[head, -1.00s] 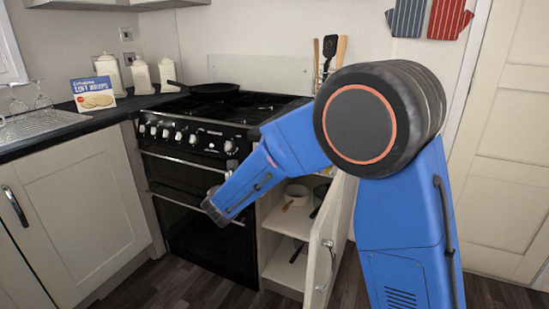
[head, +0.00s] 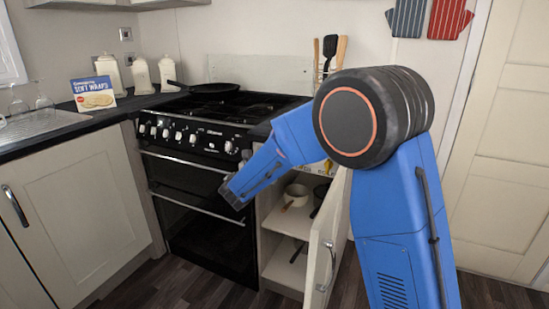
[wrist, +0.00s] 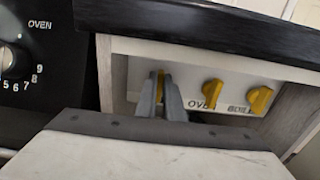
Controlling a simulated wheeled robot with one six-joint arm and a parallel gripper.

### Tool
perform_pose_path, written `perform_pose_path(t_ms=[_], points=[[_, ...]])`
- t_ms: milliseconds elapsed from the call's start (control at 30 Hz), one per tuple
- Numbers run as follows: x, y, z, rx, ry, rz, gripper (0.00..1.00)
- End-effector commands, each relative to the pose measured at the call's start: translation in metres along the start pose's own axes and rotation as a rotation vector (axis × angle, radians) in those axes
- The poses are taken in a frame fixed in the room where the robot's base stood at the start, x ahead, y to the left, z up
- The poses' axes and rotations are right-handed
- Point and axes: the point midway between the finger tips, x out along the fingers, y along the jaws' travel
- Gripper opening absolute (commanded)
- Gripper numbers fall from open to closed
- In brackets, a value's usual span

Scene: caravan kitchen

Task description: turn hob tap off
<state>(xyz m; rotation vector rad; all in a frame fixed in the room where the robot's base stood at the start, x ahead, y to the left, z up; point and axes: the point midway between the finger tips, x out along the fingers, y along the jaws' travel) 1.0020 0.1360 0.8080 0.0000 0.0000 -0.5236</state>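A white panel inside the cupboard top, in the wrist view, carries three yellow taps. The leftmost, hob tap (wrist: 161,82), stands about upright between my fingers, its label hidden. In the head view my arm hides the gripper and most of the panel.
The black cooker (head: 205,200) stands left of the open cupboard, whose door (head: 325,240) swings out below my arm. A pan (head: 295,197) sits on the cupboard shelf. A dark worktop edge (wrist: 215,27) runs just above the taps.

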Motion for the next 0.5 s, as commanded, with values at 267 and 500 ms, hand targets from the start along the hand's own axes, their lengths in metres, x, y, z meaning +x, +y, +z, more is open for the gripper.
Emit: perform_pose_path(t_ms=[267, 500], points=[[-0.0002, -0.0001, 0.0000, 0.005, 0.000, 0.000, 0.00], [-0.0002, -0.0012, -0.0001, 0.072, 0.000, 0.000, 0.00]])
